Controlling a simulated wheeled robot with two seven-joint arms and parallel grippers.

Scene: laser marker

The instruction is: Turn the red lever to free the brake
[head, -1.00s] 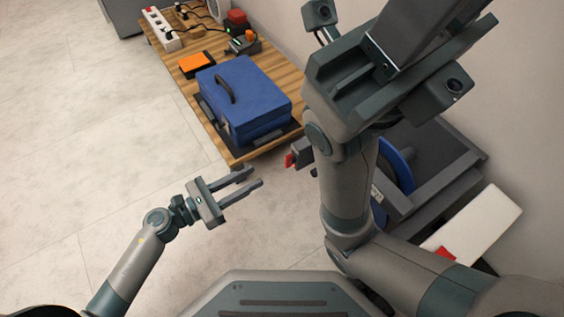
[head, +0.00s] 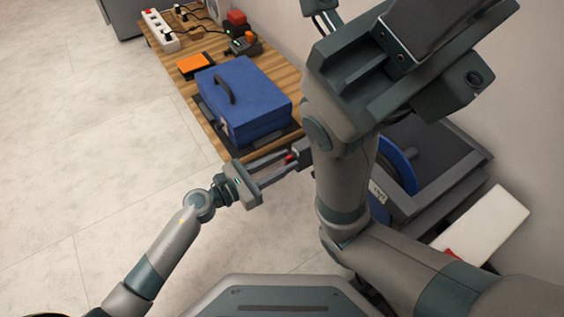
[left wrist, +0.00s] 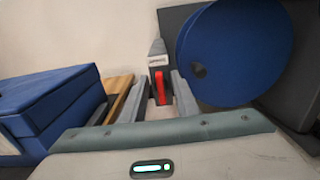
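The red lever (head: 289,159) sits on a dark grey block at the near right corner of the wooden bench, partly hidden by my left fingers. It also shows in the left wrist view (left wrist: 161,88), roughly upright on its grey housing below a small label. My left gripper (head: 284,163) is open, its fingers pointing at the lever. In the left wrist view the left gripper (left wrist: 158,100) has one finger on each side of the lever, with gaps visible; I cannot tell how deep the lever lies between them.
A blue case (head: 245,103) stands on the wooden bench (head: 287,75) left of the lever. A large blue disc (left wrist: 236,52) is close to the right of the lever. An orange box (head: 193,65) and a power strip (head: 161,30) lie farther back. Floor at left is clear.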

